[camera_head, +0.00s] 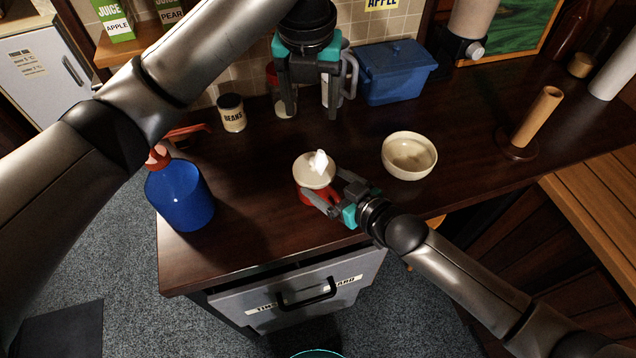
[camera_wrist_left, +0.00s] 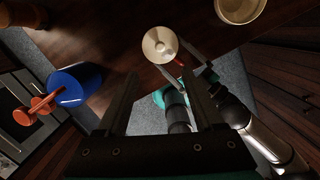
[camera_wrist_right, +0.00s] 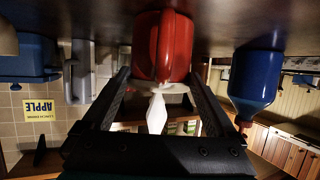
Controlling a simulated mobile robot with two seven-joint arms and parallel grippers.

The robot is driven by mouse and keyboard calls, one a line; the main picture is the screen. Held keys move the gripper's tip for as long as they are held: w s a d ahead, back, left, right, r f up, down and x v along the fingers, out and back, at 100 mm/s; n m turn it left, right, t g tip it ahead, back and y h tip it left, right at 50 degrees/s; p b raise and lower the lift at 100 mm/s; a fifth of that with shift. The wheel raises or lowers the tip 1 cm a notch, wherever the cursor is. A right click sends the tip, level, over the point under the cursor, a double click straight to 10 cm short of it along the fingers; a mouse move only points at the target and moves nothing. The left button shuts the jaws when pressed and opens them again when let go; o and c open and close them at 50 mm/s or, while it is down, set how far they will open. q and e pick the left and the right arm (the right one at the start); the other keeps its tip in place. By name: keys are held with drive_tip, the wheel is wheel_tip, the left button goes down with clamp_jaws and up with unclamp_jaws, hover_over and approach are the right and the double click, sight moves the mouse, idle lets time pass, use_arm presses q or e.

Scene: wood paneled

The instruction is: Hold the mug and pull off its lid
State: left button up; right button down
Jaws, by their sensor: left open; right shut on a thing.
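The red mug (camera_head: 306,197) stands upright near the table's front edge. Its cream lid (camera_head: 314,168) with a pale knob sits on top. My right gripper (camera_head: 325,190) comes in from the front right and is shut on the mug. In the right wrist view, which is upside down, the red mug (camera_wrist_right: 165,45) is between the fingers, with its lid (camera_wrist_right: 178,88) and knob visible. My left gripper (camera_head: 310,108) is open and empty, pointing down, above and behind the mug. The left wrist view shows the lid (camera_wrist_left: 160,45) beyond its open fingers.
A cream bowl (camera_head: 409,155) is right of the mug, a blue bottle (camera_head: 180,196) left. A beans can (camera_head: 231,113), a grey pitcher (camera_head: 349,72) and a blue lidded box (camera_head: 395,75) stand at the back. A wooden roll holder (camera_head: 538,117) is farther right.

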sight(314, 158)
use_arm(q)
drive_tip(key=f, duration=0.5)
drive_tip(key=w+f, duration=0.1)
drive_tip(key=f, duration=0.4)
drive_tip(key=w+f, duration=0.1)
drive_tip(key=f, duration=0.4)
drive_tip(key=shift+w+d, duration=0.1)
drive_tip(key=shift+d, duration=0.05)
clamp_jaws()
idle(0.4)
drive_tip(key=shift+r, duration=0.25)
idle(0.8)
drive_tip(key=shift+r, duration=0.9)
drive_tip(key=shift+r, duration=2)
use_arm(e)
unclamp_jaws()
